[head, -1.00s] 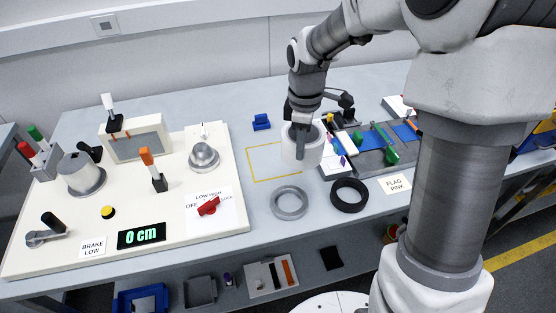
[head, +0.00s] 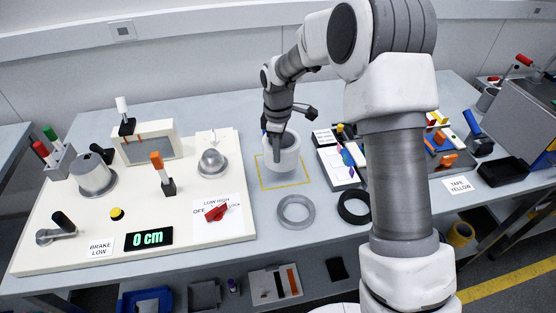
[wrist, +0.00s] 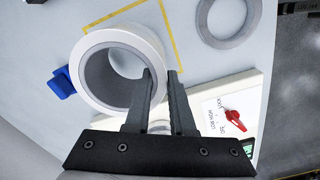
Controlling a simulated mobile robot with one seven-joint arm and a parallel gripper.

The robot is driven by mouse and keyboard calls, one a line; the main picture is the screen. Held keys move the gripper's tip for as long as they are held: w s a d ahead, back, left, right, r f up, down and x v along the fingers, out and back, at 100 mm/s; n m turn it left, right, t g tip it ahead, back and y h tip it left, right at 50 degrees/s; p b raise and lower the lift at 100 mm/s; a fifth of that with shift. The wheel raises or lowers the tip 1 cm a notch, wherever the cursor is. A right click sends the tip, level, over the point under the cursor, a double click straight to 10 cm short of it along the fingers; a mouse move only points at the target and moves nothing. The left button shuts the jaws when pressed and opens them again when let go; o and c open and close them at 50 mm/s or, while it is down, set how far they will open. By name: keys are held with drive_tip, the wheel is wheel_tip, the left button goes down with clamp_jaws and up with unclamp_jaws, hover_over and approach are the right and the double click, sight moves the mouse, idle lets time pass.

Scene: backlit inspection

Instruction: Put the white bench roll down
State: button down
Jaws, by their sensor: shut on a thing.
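The white bench roll (head: 289,165) is a short, wide white tube with a grey inside. My gripper (head: 279,150) is shut on its wall in the head view. In the wrist view, one finger of the gripper (wrist: 161,80) is inside the bore of the roll (wrist: 112,36) and the other is outside. The roll is upright over a yellow outlined square (head: 287,187) on the grey bench and hides part of it. The outline also shows in the wrist view (wrist: 172,38). I cannot tell whether the roll touches the bench.
A grey ring (head: 296,212) and a black ring (head: 354,207) lie in front. A cream control panel (head: 75,222) is at left, with a red knob (head: 216,210). A blue object (wrist: 61,83) lies beside the roll in the wrist view. A tray of small parts (head: 337,163) is at right.

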sight(278, 170)
drive_tip(key=shift+f, duration=2)
drive_tip(key=shift+f, duration=0.2)
drive_tip(key=c, duration=0.8)
unclamp_jaws()
drive_tip(key=shift+o, duration=0.2)
wheel_tip(278, 170, up, 12)
drive_tip(key=shift+r, duration=0.25)
